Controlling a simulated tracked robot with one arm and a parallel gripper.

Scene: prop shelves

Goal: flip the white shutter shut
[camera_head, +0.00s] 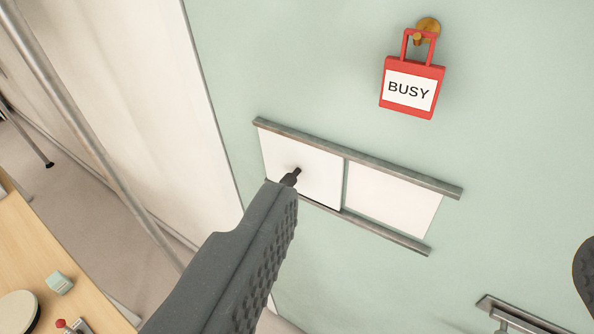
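The white shutter (320,176) is a flat square panel with a small dark knob (292,177), sitting in the left half of a railed frame on the pale green wall. The right half of the frame shows a pinkish-white rectangle (393,205); I cannot tell whether it is an opening or a backing. My gripper (432,236) is open, with its grey ribbed fingers far apart. The left finger reaches up to the shutter's lower left and covers part of it and of the lower rail. Its tip appears close to the knob; contact cannot be told. The right finger only shows at the right edge.
Grey rails (360,157) run above and below the shutter. A red BUSY sign (411,88) hangs from a brass hook (428,27) above. A metal bracket (520,316) is at lower right. A wooden table (30,262) with small objects and a metal pole (85,130) are at left.

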